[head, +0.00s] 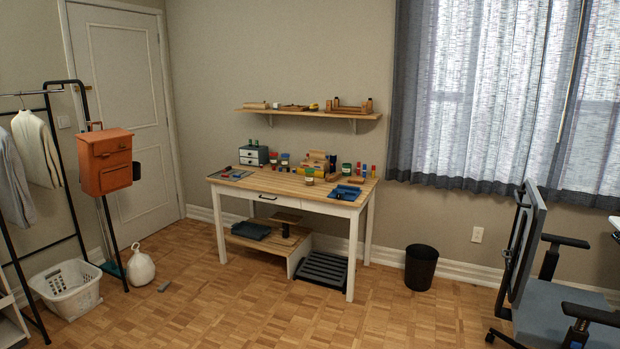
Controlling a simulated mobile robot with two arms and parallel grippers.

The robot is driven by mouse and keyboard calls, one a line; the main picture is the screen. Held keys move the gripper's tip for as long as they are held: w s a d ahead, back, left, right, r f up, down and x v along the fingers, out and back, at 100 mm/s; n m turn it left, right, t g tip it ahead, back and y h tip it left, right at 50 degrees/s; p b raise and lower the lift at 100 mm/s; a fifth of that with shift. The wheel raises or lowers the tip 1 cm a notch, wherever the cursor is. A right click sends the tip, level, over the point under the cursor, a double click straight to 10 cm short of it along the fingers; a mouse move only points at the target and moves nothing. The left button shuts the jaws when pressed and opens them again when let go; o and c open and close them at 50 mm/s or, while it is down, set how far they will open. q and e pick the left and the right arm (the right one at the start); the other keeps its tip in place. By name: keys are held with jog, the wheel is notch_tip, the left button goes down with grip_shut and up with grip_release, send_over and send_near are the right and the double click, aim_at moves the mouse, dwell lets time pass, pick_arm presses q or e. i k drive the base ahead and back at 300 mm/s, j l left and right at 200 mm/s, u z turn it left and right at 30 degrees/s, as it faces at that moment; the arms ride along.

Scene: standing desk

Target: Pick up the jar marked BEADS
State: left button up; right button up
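Several small jars stand on the wooden-topped desk (240,185) against the far wall. One jar with a green lid (309,177) is nearer the front of the top. Another jar (346,169) stands toward the right, and others (284,160) stand at the back, left of a wooden holder (315,162). The labels are too small to read, so I cannot tell which jar is marked BEADS. Neither of my grippers shows in the head view.
Blue trays (345,192) and a small drawer unit (253,156) share the desktop. A shelf (290,112) hangs above. The middle floor is clear.

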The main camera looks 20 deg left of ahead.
aim_at(309, 177)
jog(key=i+j+u, duration=0.25)
jog(key=i, duration=0.25)
jog(key=i+u, duration=0.25)
jog(key=i, duration=0.3)
